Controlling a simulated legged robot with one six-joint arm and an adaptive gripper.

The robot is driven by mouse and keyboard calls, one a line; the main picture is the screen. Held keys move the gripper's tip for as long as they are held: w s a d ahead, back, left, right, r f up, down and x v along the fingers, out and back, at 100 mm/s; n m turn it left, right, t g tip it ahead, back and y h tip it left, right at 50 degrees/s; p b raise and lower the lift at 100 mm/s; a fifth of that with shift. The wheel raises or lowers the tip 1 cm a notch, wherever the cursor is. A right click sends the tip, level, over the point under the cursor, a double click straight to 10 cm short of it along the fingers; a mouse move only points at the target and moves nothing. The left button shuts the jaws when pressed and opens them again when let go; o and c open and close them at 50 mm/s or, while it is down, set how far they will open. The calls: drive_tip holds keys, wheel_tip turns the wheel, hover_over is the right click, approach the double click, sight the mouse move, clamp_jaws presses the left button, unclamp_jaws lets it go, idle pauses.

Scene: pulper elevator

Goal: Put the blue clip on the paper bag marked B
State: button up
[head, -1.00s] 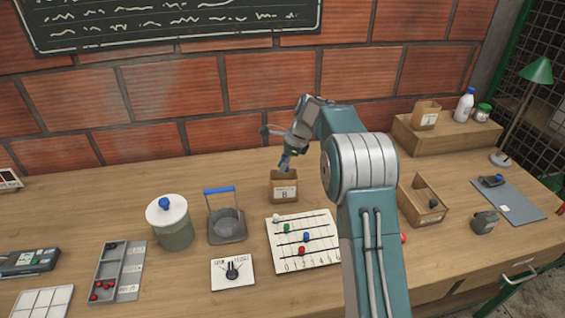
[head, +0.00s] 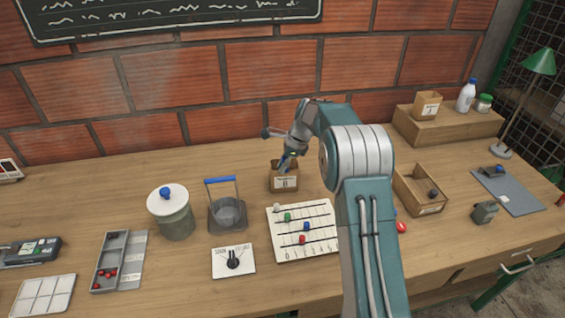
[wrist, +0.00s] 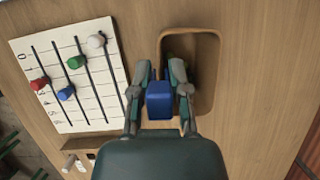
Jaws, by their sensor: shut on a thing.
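The blue clip (wrist: 159,100) is held between the two fingers of my gripper (wrist: 161,72) in the wrist view. The paper bag marked B (head: 285,184) stands upright and open on the table, left of my arm in the head view. My gripper (head: 286,161) points down at the bag's top there, and the clip is hard to make out. From above, the bag's brown rim (wrist: 216,62) shows behind and right of the fingers. I cannot tell whether the clip touches the bag.
A slider board (head: 300,252) with coloured beads lies in front of the bag. A blue-handled basket (head: 228,226) and a lidded jar (head: 172,222) stand to the left. An open wooden box (head: 417,202) is right of my arm. Another paper bag (head: 426,105) stands on a raised block.

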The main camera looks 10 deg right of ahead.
drive_tip(key=shift+f, duration=1.15)
drive_tip(key=o, duration=0.8)
drive_tip(key=v, duration=1.2)
drive_tip(key=shift+f, duration=0.1)
